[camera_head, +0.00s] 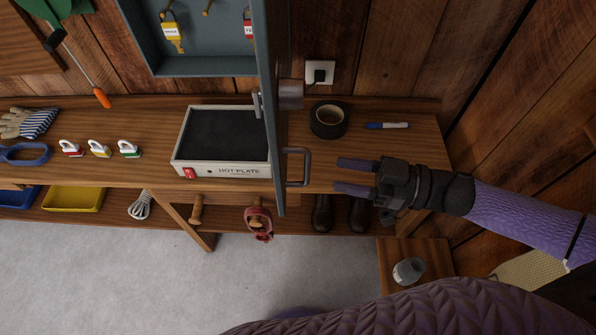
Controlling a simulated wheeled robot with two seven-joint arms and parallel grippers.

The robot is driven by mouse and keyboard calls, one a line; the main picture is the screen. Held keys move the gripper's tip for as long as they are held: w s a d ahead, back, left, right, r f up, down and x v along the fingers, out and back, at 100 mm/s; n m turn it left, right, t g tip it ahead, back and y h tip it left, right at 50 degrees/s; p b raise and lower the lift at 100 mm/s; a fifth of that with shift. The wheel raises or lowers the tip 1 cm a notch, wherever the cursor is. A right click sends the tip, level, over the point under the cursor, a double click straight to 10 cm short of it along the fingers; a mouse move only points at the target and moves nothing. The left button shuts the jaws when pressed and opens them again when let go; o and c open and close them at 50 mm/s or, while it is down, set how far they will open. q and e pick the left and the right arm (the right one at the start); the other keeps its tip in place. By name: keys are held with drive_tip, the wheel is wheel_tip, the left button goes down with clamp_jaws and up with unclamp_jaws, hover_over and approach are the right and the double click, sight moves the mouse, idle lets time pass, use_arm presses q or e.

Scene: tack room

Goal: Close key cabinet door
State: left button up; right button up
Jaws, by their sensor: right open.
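The key cabinet (203,66) is a grey-blue box on the plank wall at the top, with tagged keys hanging inside. Its door (268,60) stands open, swung out toward me and seen nearly edge-on. A grey bar handle (305,167) sticks out from the door's right side, near its lower end. My right gripper (340,176) comes in from the right, open and empty, with its two purple-grey fingers pointing left at the handle. A small gap shows between the fingertips and the handle. My left gripper is out of view.
A wall outlet (320,73) is right of the door. Boots (358,214) stand under the bench.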

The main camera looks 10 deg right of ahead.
sight(306, 180)
drive_tip(key=x, duration=0.6)
drive_tip(key=shift+w+a, duration=0.25)
drive_tip(key=shift+a, duration=0.1)
clamp_jaws()
idle(1.0)
